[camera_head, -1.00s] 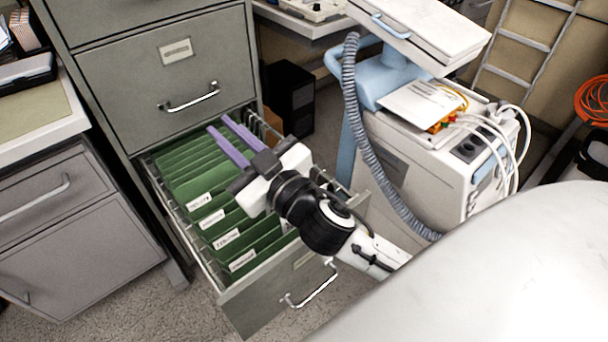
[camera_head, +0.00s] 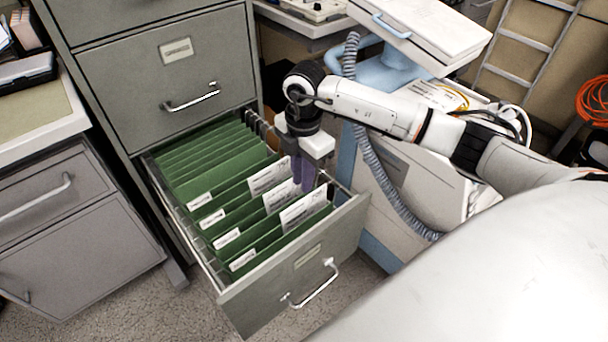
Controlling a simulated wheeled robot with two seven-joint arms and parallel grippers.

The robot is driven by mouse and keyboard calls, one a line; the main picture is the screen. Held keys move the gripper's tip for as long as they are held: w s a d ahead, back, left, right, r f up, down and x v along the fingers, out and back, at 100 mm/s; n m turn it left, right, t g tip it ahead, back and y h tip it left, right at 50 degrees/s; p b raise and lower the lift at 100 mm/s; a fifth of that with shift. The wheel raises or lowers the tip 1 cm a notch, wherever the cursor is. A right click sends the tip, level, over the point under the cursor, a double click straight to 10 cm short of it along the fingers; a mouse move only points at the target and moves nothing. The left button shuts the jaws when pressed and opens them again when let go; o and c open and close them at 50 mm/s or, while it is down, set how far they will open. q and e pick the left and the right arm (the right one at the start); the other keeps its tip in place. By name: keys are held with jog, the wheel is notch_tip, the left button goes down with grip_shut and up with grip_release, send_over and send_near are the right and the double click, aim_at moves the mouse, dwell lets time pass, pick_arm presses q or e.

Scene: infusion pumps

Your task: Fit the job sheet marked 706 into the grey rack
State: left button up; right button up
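Several white printed sheets stand in the open drawer (camera_head: 232,299) among green hanging folders (camera_head: 215,165). One sheet (camera_head: 268,176) is at the back, one (camera_head: 281,196) in the middle and one (camera_head: 305,208) at the front. Their print is too small to read, so I cannot tell which is marked 706. My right gripper (camera_head: 306,182) points down at the drawer's right side, beside the sheets' right ends. Its purple fingers are partly hidden behind the sheets, and their gap and any contact are unclear. My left gripper is out of view. I cannot identify a grey rack for certain.
The grey filing cabinet (camera_head: 130,95) stands behind the drawer, with a closed drawer above. A pale wheeled machine with a ribbed hose (camera_head: 395,205) stands close on the right. A low grey cabinet (camera_head: 75,245) is on the left. Bare floor shows in front.

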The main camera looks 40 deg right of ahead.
aim_at(305, 198)
jog(key=shift+d, duration=0.3)
jog(key=shift+f+b, duration=0.3)
notch_tip(305, 198, down, 4)
jog(key=b, duration=0.4)
jog(key=shift+f, duration=0.9)
jog(key=shift+f+b, duration=0.4)
jog(key=shift+f, duration=0.1)
